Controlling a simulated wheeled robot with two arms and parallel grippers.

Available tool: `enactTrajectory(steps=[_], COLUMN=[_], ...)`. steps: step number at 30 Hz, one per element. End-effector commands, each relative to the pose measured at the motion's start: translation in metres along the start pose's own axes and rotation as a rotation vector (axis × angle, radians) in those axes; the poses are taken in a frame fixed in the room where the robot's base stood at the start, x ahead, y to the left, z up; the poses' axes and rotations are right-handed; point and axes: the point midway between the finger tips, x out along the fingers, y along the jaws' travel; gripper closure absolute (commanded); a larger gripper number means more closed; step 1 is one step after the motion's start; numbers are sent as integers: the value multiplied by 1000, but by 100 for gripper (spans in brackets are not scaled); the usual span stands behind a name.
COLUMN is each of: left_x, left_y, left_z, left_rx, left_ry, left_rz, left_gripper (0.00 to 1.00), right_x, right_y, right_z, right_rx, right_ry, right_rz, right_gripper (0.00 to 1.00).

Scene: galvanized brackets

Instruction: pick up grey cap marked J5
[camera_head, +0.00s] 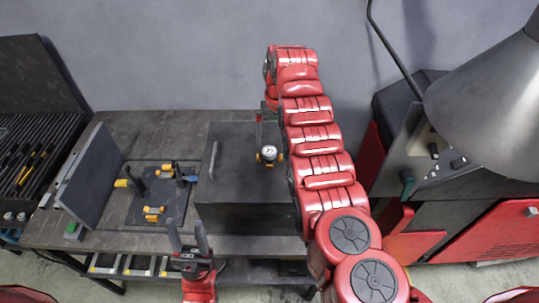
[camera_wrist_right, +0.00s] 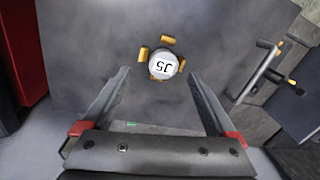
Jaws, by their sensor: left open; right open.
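The grey cap marked J5 (camera_head: 268,151) sits on top of a dark box (camera_head: 243,197), with small yellow pieces around its base. In the right wrist view the cap (camera_wrist_right: 162,64) shows its J5 label upside down. My right gripper (camera_wrist_right: 157,76) is open and empty, with its fingertips to either side of the cap in that view; contact does not show. In the head view the right gripper (camera_head: 260,128) is partly hidden by my right arm, just behind the cap. My left gripper (camera_head: 185,226) is open and empty at the bench's front edge.
A dark plate with yellow-tipped clamps (camera_head: 155,210) lies left of the box. An upright dark panel (camera_head: 90,177) and a tool tray (camera_head: 30,165) stand further left. A red and black machine (camera_head: 440,215) and a grey cone-shaped hood (camera_head: 485,105) are at the right.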

Motion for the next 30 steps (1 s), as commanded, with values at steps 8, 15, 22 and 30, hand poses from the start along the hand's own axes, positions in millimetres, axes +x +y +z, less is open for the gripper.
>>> enactTrajectory(steps=[8, 15, 22, 30], left_x=[11, 4, 5, 5], left_y=[-1, 0, 0, 0], left_z=[-2, -1, -1, -1], left_rx=[0, 0, 0, 0], left_ry=[0, 0, 0, 0], left_rz=[0, 0, 0, 0], left_gripper=[50, 50, 50, 50], right_x=[26, 56, 54, 54], right_y=[-5, -6, -6, -6], right_z=[0, 0, -1, -1], right_rx=[-1, -2, -1, -1], right_ry=[-5, -2, 0, 0], right_rz=[0, -1, -1, -1], right_gripper=[8, 8, 20, 69])
